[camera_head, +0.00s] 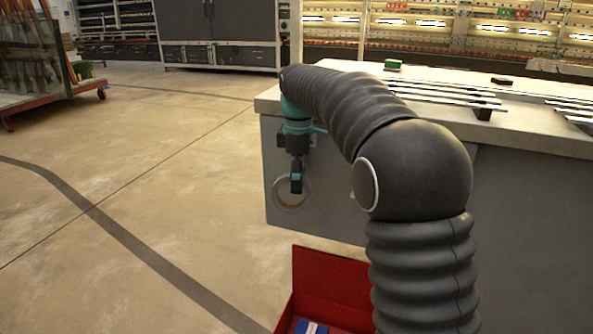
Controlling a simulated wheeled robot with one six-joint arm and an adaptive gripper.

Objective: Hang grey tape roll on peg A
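The grey tape roll (277,195) is a ring with a brownish inner side, upright in front of the grey side of the workbench. My gripper (296,184) points down with its dark fingers over the upper part of the ring and appears shut on its rim. The roll is held in the air, clear of the floor. No peg or letter A can be made out in this view. My arm covers part of the bench and whatever is behind it.
The workbench (345,205) has metal bars, a green block (393,64) and a dark block (502,81) on top. A red open box (318,283) with a blue item stands below. Open floor lies left; a red cart (60,95) stands far left.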

